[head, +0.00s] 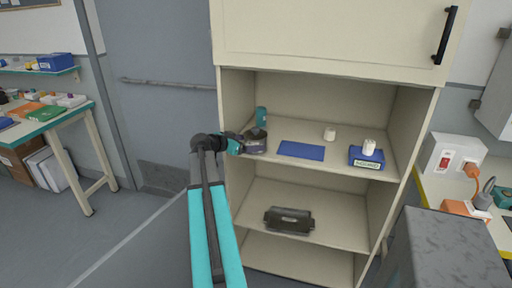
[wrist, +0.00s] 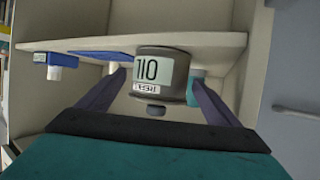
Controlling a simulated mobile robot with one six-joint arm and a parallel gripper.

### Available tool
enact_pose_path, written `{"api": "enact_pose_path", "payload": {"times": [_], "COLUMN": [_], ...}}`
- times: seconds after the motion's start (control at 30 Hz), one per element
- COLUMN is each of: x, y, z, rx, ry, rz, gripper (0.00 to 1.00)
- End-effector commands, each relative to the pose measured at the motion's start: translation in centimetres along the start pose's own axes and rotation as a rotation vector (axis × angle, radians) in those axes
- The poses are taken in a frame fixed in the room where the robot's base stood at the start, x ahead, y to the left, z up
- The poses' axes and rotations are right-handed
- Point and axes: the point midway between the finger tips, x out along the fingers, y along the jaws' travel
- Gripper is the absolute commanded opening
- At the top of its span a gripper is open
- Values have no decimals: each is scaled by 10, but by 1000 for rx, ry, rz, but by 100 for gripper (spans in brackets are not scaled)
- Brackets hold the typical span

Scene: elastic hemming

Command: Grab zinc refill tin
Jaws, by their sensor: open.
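A dark grey tin (head: 255,142) stands at the left front of the cabinet's upper open shelf. It also shows in the wrist view (wrist: 165,72), upside down, with a large pale label, a smaller label and a dark knob. My gripper (head: 243,143) is at the tin's front left in the head view. In the wrist view my gripper (wrist: 155,92) is open, with one dark finger on each side of the tin. I cannot tell whether either finger touches it.
A teal container (head: 261,115) stands just behind the tin. A blue mat (head: 301,150), a small white object (head: 329,134) and a blue box (head: 366,158) with a white piece on top share the shelf. A dark bin (head: 288,220) sits on the shelf below. Cabinet side walls (head: 237,95) bound the space.

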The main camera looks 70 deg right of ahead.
Motion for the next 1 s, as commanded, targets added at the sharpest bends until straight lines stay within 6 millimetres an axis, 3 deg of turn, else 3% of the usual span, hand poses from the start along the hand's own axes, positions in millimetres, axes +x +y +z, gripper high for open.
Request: {"api": "enact_pose_path", "payload": {"times": [0.27, 0.7, 1.0], "x": [8, 51, 54], "y": [0, -1, 0], "z": [-1, 0, 1], "rx": [0, 0, 1], "ry": [-1, 0, 0], "rz": [3, 3, 3], "gripper": [86, 86, 86]}}
